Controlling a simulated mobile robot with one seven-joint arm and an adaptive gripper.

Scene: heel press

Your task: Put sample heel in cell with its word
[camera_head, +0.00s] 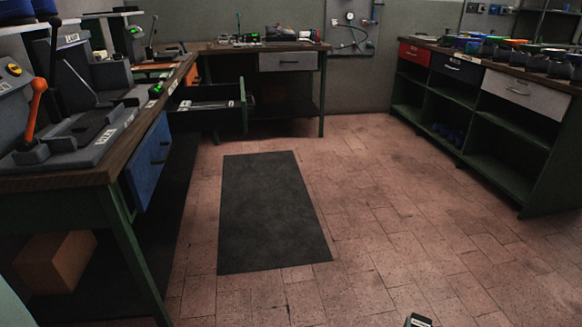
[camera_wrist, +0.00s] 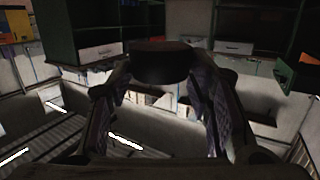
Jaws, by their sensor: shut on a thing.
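My gripper (camera_wrist: 160,82) is in the wrist view, its two padded fingers slanting in from both sides. It is shut on a dark, rounded block at the fingertips, which I take to be the sample heel (camera_wrist: 162,62). The block's far side is hidden, and no word on it is readable. In the head view only a small dark tip (camera_head: 418,320), which may be part of my gripper, shows at the bottom edge. I cannot make out the cell with its word in either view.
A left workbench (camera_head: 75,178) carries presses with levers, one orange-handled (camera_head: 37,95). A drawer (camera_head: 210,108) stands open near the back bench (camera_head: 290,47). A right shelf unit (camera_head: 500,130) has colored drawers and several items on top. A dark mat (camera_head: 270,210) lies on clear floor.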

